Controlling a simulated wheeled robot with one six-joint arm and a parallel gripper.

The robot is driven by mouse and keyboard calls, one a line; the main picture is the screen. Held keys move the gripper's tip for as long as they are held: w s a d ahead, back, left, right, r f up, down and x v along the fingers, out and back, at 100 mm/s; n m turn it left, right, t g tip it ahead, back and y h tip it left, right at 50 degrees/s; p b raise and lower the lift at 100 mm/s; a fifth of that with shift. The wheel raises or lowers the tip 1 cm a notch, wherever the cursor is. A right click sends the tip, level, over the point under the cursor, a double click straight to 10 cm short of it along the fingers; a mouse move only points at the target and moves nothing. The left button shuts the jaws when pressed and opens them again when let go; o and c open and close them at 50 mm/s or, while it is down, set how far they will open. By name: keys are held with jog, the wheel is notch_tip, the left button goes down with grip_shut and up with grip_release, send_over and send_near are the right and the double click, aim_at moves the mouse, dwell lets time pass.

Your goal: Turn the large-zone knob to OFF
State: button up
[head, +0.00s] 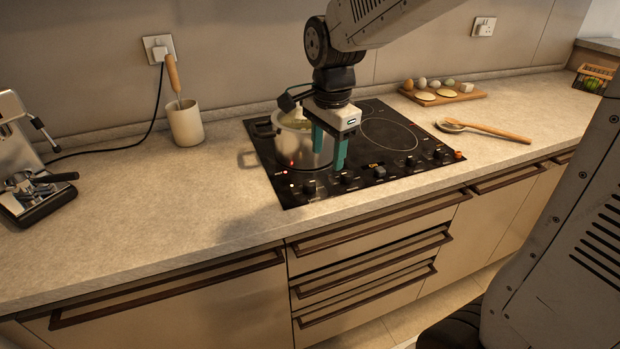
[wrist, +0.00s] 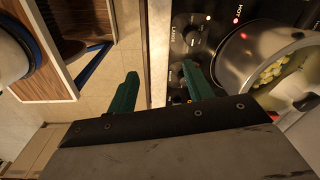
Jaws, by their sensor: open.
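The black cooktop (head: 360,187) has a row of dark knobs along its front edge. The knobs include one at the left (head: 309,187), one near the middle (head: 347,177) and a bigger-looking one (head: 380,171) right of it. My gripper (head: 329,152) has green fingers, is open and empty, and points down above the front of the cooktop. In the wrist view a knob (wrist: 190,39) shows beyond the right finger, with the gripper (wrist: 160,70) over the counter's front edge.
A steel pot (head: 296,150) with pale yellow pieces stands close behind and left of the gripper. A red light (wrist: 236,21) glows by a HOT label. A wooden spoon (head: 490,130) and an egg board (head: 445,94) lie at right.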

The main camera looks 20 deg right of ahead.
aim_at(309, 182)
jog(key=w+f+m, duration=0.1)
jog(key=w, duration=0.1)
jog(key=w+f+m, duration=0.2)
jog(key=w+a+f+m, duration=0.1)
jog(key=w+f, duration=0.1)
jog(key=shift+w+m, duration=0.4)
jog(key=f, duration=0.7)
jog(key=shift+w+f, duration=0.3)
jog(key=c, duration=1)
